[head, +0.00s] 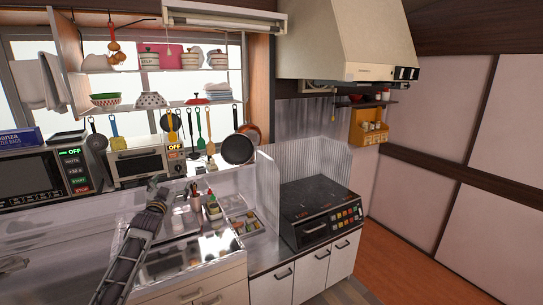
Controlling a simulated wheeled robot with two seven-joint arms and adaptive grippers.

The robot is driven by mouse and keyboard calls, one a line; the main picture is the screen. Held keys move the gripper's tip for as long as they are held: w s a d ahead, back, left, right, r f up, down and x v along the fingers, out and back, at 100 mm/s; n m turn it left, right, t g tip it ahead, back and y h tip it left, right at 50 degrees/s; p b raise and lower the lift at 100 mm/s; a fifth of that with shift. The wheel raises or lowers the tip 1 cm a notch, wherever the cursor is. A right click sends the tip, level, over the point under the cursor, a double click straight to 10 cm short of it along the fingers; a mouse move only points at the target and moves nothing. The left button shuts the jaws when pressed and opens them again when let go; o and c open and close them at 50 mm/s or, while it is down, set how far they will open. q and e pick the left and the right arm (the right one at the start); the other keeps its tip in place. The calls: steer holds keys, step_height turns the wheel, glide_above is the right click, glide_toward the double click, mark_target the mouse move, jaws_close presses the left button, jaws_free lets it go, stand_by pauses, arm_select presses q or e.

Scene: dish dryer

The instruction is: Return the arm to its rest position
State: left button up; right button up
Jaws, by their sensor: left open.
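My left arm (125,262) comes up from the bottom left and reaches over the metal counter. My left gripper (156,186) is at its far end, small and dark, in front of the toaster oven. It is open, and I see nothing held in it. Whether it touches anything behind it cannot be told from this view. My right gripper is not in view.
A microwave (38,180) and a toaster oven (139,164) stand at the back left. Cups of utensils (213,208) and a tray (245,222) sit right of my gripper. A stove (318,212) stands farther right. Pans (237,149) hang above the counter. Wooden floor (410,270) is clear at right.

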arm_select(q)
steer(key=s+d+f+g, duration=0.1)
steer(key=s+f+g, duration=0.15)
steer(key=f, duration=1.25)
steer(key=s+d+f+g, duration=0.15)
steer(key=s+f, duration=0.25)
steer(key=f, duration=1.2)
steer(key=s+d+f+g, duration=0.1)
steer(key=s+f+g, duration=0.2)
steer(key=s+f, duration=0.7)
steer(key=s+d+f+g, duration=0.15)
steer(key=s+f, duration=0.45)
steer(key=f, duration=0.7)
steer(key=s+d+f+g, duration=0.2)
steer(key=s+f+g, duration=0.1)
steer(key=s+f, duration=0.95)
steer(key=s+d+f+g, duration=0.2)
steer(key=s+f, duration=0.3)
steer(key=s, duration=0.9)
steer(key=s+d+f+g, duration=0.2)
steer(key=s+f, duration=0.3)
steer(key=s, duration=0.9)
steer(key=s+d+f+n+g+h, duration=0.1)
steer(key=s+f, duration=0.3)
steer(key=s, duration=1)
steer(key=shift+s+d+f+g+b, duration=0.2)
steer(key=shift+d+f+g+b, duration=0.15)
steer(key=shift+g, duration=0.5)
